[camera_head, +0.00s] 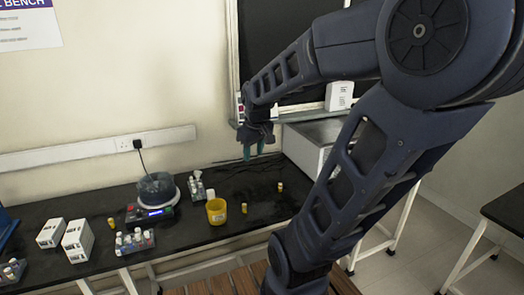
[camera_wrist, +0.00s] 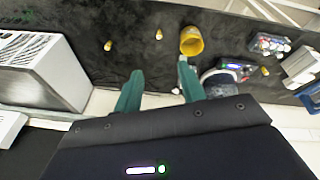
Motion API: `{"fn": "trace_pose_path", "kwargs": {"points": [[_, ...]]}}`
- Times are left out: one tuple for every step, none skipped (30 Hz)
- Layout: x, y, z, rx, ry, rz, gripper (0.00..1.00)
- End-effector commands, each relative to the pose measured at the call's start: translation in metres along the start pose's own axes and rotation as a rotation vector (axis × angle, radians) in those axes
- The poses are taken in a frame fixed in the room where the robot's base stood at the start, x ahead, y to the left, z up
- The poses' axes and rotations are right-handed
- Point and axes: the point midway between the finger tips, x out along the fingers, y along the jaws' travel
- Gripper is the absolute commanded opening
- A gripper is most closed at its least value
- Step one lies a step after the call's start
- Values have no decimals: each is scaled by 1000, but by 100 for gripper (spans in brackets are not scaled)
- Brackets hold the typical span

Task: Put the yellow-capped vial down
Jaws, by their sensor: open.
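Small yellow vials stand apart on the black bench (camera_head: 180,250); which one is the yellow-capped vial I cannot tell. One vial (camera_head: 280,186) is near the grey box, and shows in the wrist view (camera_wrist: 108,46). A second vial (camera_head: 244,207) is right of the yellow cup, also in the wrist view (camera_wrist: 159,34). A third vial (camera_head: 112,223) is at the left, also in the wrist view (camera_wrist: 265,71). My gripper (camera_head: 253,151) is raised above the back of the bench. In the wrist view its green fingers (camera_wrist: 160,75) are apart, with nothing between them.
A yellow cup (camera_head: 216,211) stands mid-bench. A dark round device with a lit display (camera_head: 155,211), a vial rack (camera_head: 135,242), another rack (camera_head: 197,188) and white boxes (camera_head: 77,240) are left of it. A grey box (camera_head: 312,148) stands at the right.

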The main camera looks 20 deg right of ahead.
Motion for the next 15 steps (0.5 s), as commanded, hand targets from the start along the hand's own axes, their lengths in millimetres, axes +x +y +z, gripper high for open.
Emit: {"fn": "trace_pose_path", "kwargs": {"points": [[-11, -3, 8, 41, 19, 4, 40], [-16, -5, 12, 68, 27, 5, 40], [-23, -7, 18, 105, 39, 6, 40], [-28, -9, 23, 132, 47, 6, 40], [-32, -10, 27, 157, 55, 6, 40], [-38, -12, 32, 190, 66, 5, 40], [-42, -14, 36, 213, 73, 4, 40], [-45, -15, 40, 235, 78, 3, 40], [-49, -17, 45, 261, 86, 2, 40], [-51, -18, 48, 277, 91, 1, 40], [-53, -19, 50, 292, 96, 0, 40], [-55, -20, 53, 308, 99, -2, 40], [-57, -21, 55, 319, 102, -3, 40], [-58, -21, 56, 327, 104, -3, 40], [-59, -22, 58, 334, 106, -4, 40]]}}
